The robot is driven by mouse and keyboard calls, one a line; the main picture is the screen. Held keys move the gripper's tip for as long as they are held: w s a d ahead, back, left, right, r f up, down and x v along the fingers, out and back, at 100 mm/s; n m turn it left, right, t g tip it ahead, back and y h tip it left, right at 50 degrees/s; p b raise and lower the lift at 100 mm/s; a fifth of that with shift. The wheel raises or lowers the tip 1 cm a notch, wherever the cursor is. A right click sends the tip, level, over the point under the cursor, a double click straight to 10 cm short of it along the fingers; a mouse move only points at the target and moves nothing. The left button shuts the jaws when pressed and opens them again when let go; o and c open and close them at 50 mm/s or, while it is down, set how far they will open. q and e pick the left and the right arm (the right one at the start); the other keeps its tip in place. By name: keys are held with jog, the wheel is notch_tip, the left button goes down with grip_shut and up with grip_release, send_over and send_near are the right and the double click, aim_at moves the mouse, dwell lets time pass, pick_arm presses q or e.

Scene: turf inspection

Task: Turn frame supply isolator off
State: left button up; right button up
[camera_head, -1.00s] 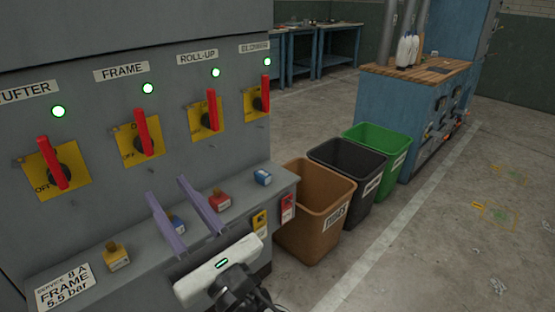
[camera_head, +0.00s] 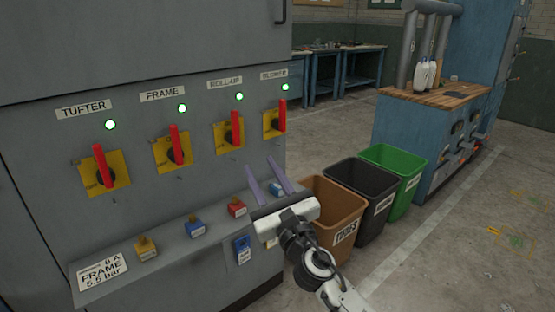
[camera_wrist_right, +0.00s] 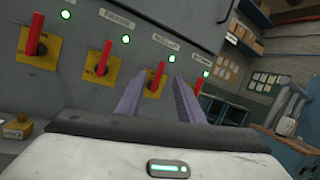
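The FRAME isolator (camera_head: 175,146) is the second switch from the left on the grey cabinet. It has a red handle on a yellow plate, standing nearly upright, with a lit green lamp (camera_head: 182,108) above. It also shows in the right wrist view (camera_wrist_right: 103,58). My right gripper (camera_head: 259,163) is open and empty, its purple fingers spread in front of the cabinet, right of and lower than the FRAME handle. In the right wrist view the fingers (camera_wrist_right: 158,78) have the ROLL-UP handle (camera_wrist_right: 157,77) behind them, apart from it. My left gripper is not in view.
The TUFTER (camera_head: 104,166), ROLL-UP (camera_head: 235,128) and rightmost (camera_head: 281,115) isolators flank it, lamps green. Below, a ledge (camera_head: 165,268) carries yellow (camera_head: 146,248), blue (camera_head: 196,228) and red (camera_head: 237,208) blocks. Brown (camera_head: 334,212), black and green bins stand to the right.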

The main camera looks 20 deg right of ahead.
jog(key=shift+m+h, duration=0.6)
jog(key=shift+h, duration=0.1)
jog(key=d, duration=0.1)
jog(key=w+d, duration=0.1)
jog(key=w+d+r, duration=0.1)
jog(key=d, duration=0.1)
jog(key=shift+f, duration=0.15)
